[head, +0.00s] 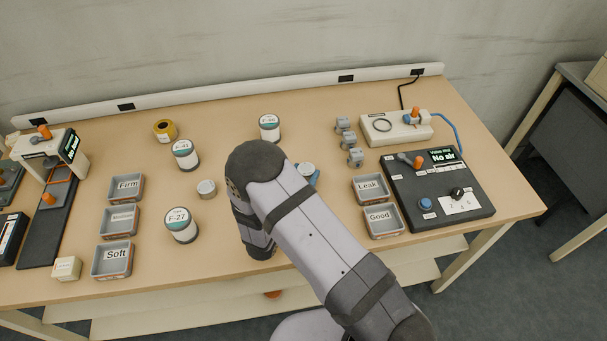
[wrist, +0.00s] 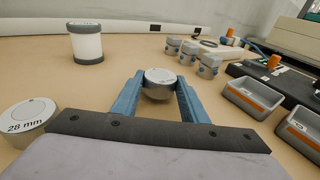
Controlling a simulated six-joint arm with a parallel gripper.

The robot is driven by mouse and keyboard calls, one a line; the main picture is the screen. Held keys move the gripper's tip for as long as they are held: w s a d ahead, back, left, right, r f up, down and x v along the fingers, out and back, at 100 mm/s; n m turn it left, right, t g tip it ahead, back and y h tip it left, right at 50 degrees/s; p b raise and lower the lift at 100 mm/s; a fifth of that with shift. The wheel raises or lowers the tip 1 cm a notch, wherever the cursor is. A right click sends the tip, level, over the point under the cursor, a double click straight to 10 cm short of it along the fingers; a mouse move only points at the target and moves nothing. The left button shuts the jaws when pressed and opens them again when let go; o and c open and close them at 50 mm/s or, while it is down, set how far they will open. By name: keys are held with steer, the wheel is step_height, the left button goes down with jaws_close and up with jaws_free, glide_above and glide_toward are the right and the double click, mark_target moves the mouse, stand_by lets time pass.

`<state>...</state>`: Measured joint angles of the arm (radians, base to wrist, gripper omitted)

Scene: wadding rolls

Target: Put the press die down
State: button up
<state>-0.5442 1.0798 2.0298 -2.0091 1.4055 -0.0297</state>
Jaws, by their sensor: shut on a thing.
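The press die (wrist: 159,77) is a short grey metal cylinder with a pale, labelled top, seen between the blue fingers of my gripper (wrist: 158,88) in the wrist view. My gripper is shut on it from both sides, and the die is upright. In the head view the die (head: 306,169) shows just right of my arm, with a bit of blue finger beside it. Whether its underside touches the table is hard to tell. A second similar die marked 28 mm (wrist: 27,117) stands on the table at the left of the wrist view; it also shows in the head view (head: 206,188).
White canisters with grey lids, one marked F-27 (head: 181,225), stand left of my arm. Right are small grey fittings (head: 349,141), the Leak tray (head: 370,188), Good tray (head: 383,221) and a dark control box (head: 437,187). Firm (head: 126,187) and Soft (head: 112,260) trays stand left.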

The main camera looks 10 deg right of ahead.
stand_by(0.3)
steer(key=shift+f+b, duration=0.3)
steer(key=shift+b, duration=0.05)
steer(key=shift+s+d+f, duration=0.1)
steer(key=shift+s+f, duration=0.15)
steer(key=shift+f, duration=0.1)
steer(key=o, duration=1.3)
steer(key=shift+f+b, duration=0.1)
steer(key=shift+b, duration=0.2)
steer(key=shift+w+r+p, duration=0.1)
steer(key=shift+r+p, duration=0.5)
steer(key=shift+p, duration=0.1)
steer(key=b+v, duration=0.3)
steer(key=v, duration=0.9)
steer(key=shift+w+r, duration=0.1)
steer(key=shift+w, duration=0.05)
